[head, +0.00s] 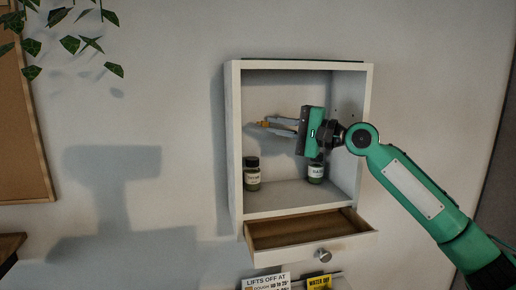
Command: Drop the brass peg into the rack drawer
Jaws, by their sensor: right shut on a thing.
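My right gripper (268,125) reaches from the right into the open compartment of the wall rack (236,150). Its jaws are shut on a small brass-coloured peg (264,124), held at the fingertips near the compartment's left side, well above its floor. The fingers hide part of the peg. The rack drawer (276,237) is below the compartment. It is pulled out, its round knob (323,255) faces forward, and the part of its inside that shows is bare brown wood. My left gripper is not in view.
Two labelled jars stand on the compartment floor, one at the left (252,175) and one at the right (316,171), partly behind my gripper. Signs (266,283) sit below the drawer. Leaves (88,43) hang at upper left beside a corkboard (25,140).

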